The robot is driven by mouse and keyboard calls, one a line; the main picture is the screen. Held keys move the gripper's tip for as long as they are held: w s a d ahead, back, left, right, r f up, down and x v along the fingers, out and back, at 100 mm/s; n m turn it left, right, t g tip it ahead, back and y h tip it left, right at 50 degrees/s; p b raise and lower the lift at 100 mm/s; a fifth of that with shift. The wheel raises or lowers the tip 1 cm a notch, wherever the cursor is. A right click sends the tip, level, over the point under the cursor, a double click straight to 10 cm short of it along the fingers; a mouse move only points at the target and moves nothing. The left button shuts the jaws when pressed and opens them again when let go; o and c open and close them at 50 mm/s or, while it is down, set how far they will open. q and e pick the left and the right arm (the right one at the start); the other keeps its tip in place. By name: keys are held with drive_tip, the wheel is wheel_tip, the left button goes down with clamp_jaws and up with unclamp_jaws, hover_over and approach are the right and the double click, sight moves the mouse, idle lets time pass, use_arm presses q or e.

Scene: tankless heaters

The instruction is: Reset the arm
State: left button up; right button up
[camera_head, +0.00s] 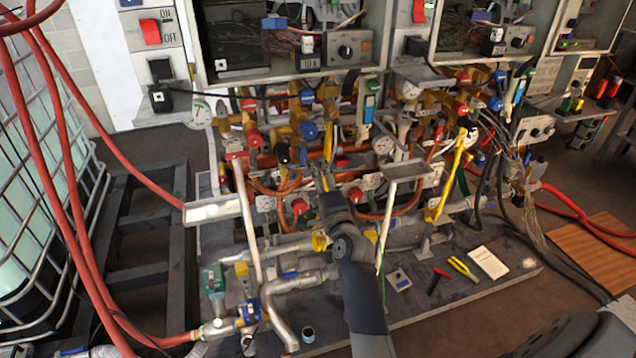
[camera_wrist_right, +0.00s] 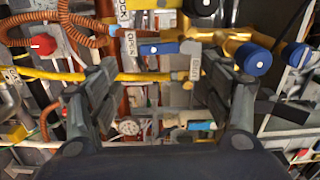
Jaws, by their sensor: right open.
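My right arm reaches up from the bottom centre of the head view. Its gripper (camera_head: 324,186) is in front of the pipes and valves of the heater rig (camera_head: 300,130). In the right wrist view the two dark fingers of this gripper (camera_wrist_right: 155,92) are wide apart, with nothing held between them. A yellow pipe (camera_wrist_right: 135,77), a blue-handled valve (camera_wrist_right: 158,48) and small tags show beyond and between the fingers. Whether the fingertips touch any of these cannot be told. My left gripper is in neither view.
Red hoses (camera_head: 60,150) and a caged tank (camera_head: 35,190) stand at the left. Grey pipes (camera_head: 290,283) lie low at the front. Yellow pliers (camera_head: 462,268) and a white booklet (camera_head: 488,262) lie on the base board. Black cables hang at the right.

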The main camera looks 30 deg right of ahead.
drive_tip(key=shift+s+a, duration=0.1)
drive_tip(key=shift+s, duration=0.25)
drive_tip(key=shift+f, duration=0.1)
drive_tip(key=s+a+f+n+g+y, duration=0.1)
drive_tip(key=s+a+f+n+g, duration=0.2)
drive_tip(key=f, duration=0.8)
drive_tip(key=s+a+f+n+g+y, duration=0.15)
drive_tip(key=a+f+n, duration=0.25)
drive_tip(key=f, duration=0.7)
drive_tip(key=s+a+f+n+g+y, duration=0.15)
drive_tip(key=s+f, duration=0.25)
drive_tip(key=f, duration=0.4)
drive_tip(key=s+a+f+n+g, duration=0.25)
drive_tip(key=s+f, duration=0.25)
drive_tip(key=f, duration=0.3)
drive_tip(key=s+a+f+n+g, duration=0.2)
drive_tip(key=s+f+n, duration=0.1)
drive_tip(key=s+f, duration=0.55)
drive_tip(key=s+a+f+n+g, duration=0.1)
drive_tip(key=s+f+n+g, duration=0.15)
drive_tip(key=s+f, duration=0.65)
drive_tip(key=s+f+n+g, duration=0.1)
drive_tip(key=s+f+n, duration=0.1)
drive_tip(key=s, duration=1)
drive_tip(key=s+d+f+n+g, duration=0.1)
drive_tip(key=s+n, duration=0.3)
drive_tip(key=s, duration=0.9)
drive_tip(key=shift+d+f+g, duration=0.25)
drive_tip(key=shift+f+g, duration=0.15)
drive_tip(key=shift+g, duration=0.4)
